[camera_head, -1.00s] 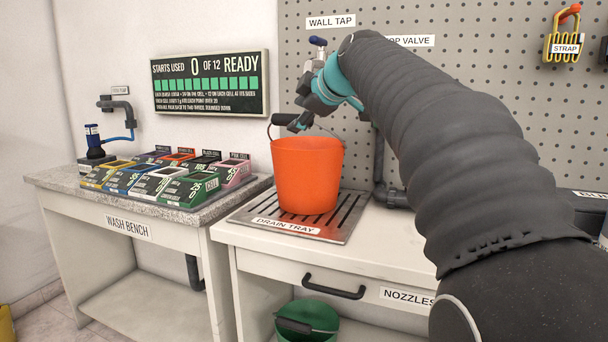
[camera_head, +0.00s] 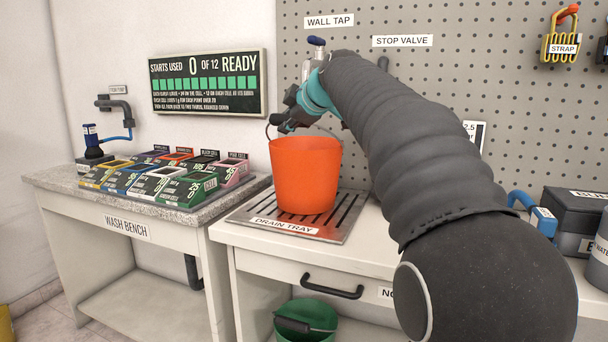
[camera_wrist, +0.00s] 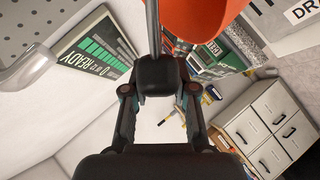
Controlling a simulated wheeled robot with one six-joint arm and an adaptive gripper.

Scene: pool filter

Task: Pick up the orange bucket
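The orange bucket (camera_head: 305,178) stands upright on the drain tray (camera_head: 345,222), with its thin wire handle raised. My gripper (camera_head: 283,122) is above the bucket's rim at the handle. In the wrist view, my gripper's fingers (camera_wrist: 160,78) are drawn together at the dark grip area, and the grey handle wire (camera_wrist: 154,28) runs up from them. The bucket's orange wall (camera_wrist: 200,15) fills the top right there. My gripper looks shut on the handle; the exact contact is hidden by the fingers.
A wall tap (camera_head: 315,55) stands behind my gripper. The wash bench (camera_head: 125,227) at left holds several coloured boxes. A green bucket (camera_head: 307,318) is under the counter. Dark boxes (camera_head: 572,212) stand at the right. A pegboard wall (camera_head: 450,90) closes the back.

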